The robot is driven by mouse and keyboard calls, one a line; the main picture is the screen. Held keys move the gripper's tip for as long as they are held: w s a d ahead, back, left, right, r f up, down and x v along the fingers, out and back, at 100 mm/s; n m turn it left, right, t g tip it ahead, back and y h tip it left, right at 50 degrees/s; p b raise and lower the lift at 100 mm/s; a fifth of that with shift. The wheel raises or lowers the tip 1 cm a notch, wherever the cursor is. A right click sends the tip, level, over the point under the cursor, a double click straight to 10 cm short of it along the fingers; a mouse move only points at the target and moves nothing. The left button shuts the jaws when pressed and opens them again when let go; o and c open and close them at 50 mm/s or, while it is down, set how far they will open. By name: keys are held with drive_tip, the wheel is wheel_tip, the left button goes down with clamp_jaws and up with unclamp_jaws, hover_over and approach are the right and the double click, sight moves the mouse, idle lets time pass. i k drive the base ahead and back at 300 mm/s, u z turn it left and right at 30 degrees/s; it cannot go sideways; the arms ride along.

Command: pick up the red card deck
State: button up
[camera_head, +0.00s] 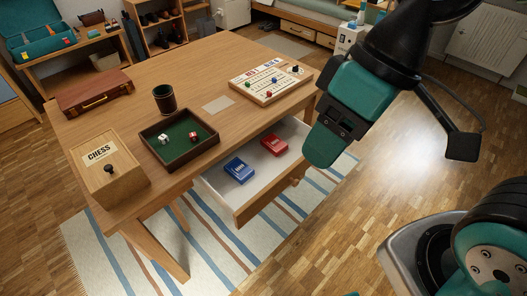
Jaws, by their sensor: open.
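The red card deck (274,145) lies flat in the open white drawer (222,190) of the wooden table. A blue card deck (239,169) lies in the same drawer, to the left of the red one and nearer the drawer front. My arm hangs in from the upper right. The teal end by my gripper (322,148) is to the right of the red deck, apart from it in the picture. My gripper is open and holds nothing that I can see. Its fingers are hard to make out, and its height above the drawer is unclear.
On the table (212,69) stand a chess box (108,168), a dice tray (180,141) with two dice, a dark cup (164,98) and a board game (270,83). A brown case (94,92) lies at the far left. A striped rug (205,255) is below. Open floor lies to the right.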

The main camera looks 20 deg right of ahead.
sight(273, 144)
drive_tip(key=u, duration=2.05)
drive_tip(key=i, duration=1)
drive_tip(key=z, duration=1.8)
